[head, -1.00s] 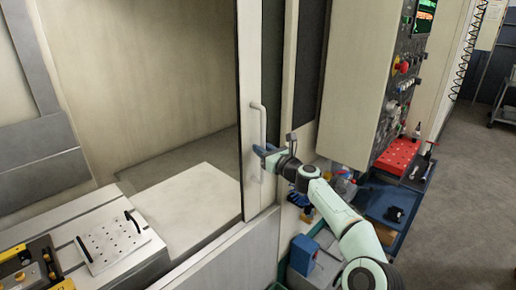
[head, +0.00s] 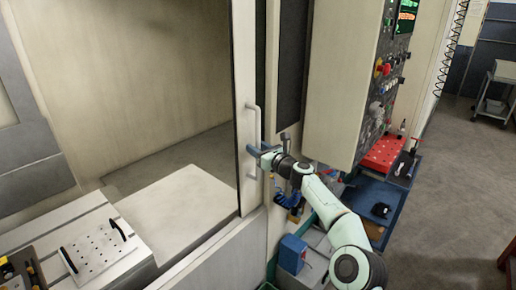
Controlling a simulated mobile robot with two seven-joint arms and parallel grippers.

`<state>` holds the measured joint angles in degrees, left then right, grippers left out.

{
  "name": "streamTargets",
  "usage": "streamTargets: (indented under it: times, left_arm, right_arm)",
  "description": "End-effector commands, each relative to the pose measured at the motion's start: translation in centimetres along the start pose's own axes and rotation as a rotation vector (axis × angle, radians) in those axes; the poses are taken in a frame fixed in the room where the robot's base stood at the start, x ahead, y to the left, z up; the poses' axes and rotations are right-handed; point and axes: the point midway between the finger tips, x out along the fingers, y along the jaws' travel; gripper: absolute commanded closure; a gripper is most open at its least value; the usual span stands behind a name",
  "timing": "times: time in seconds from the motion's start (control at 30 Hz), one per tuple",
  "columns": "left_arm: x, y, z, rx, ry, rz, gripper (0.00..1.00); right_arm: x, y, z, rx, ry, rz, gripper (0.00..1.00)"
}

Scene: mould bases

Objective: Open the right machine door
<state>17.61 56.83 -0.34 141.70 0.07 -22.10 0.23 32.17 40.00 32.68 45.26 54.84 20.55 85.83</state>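The right machine door (head: 244,70) is a tall cream panel with a dark strip along its right side. It stands at the right side of a wide opening into the machine. Its upright white handle (head: 253,121) is near the door's right edge. My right gripper (head: 257,153) is at the lower half of the handle, with its blue-grey fingers at and across it. One fingertip shows to the left of the handle and one to the right. Whether they press on it is too small to tell. My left gripper is not in view.
A control panel (head: 337,80) projects right of the door. Below it are a red tray (head: 384,153), a blue tray (head: 372,197) and a blue box (head: 292,254). A pale perforated plate (head: 92,252) lies at lower left. Open floor (head: 458,170) is at right.

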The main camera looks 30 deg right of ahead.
Motion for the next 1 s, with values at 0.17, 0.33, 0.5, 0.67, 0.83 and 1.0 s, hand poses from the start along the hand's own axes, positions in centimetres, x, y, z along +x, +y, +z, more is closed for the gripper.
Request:
streamTargets:
  times: [0.17, 0.33, 0.5, 0.67, 0.83, 1.0]
  left_arm:
    - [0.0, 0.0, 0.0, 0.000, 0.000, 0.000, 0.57]
    - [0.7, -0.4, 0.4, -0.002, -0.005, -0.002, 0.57]
    - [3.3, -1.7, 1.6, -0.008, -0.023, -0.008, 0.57]
    - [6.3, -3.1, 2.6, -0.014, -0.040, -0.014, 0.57]
    - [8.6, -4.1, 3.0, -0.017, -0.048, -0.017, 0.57]
    - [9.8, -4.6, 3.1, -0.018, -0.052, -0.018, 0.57]
  right_arm:
    - [0.0, 0.0, 0.1, 0.000, -0.001, -0.001, 0.60]
    - [-0.7, -0.1, -0.1, -0.001, 0.000, -0.002, 0.60]
    - [-3.3, -0.1, -0.5, -0.004, 0.001, -0.004, 0.60]
    - [-7.0, -0.2, -0.7, -0.005, 0.002, -0.005, 0.60]
    - [-10.3, -0.1, -0.5, -0.004, 0.001, -0.004, 0.60]
    - [-12.6, -0.1, -0.2, -0.003, 0.001, -0.003, 0.60]
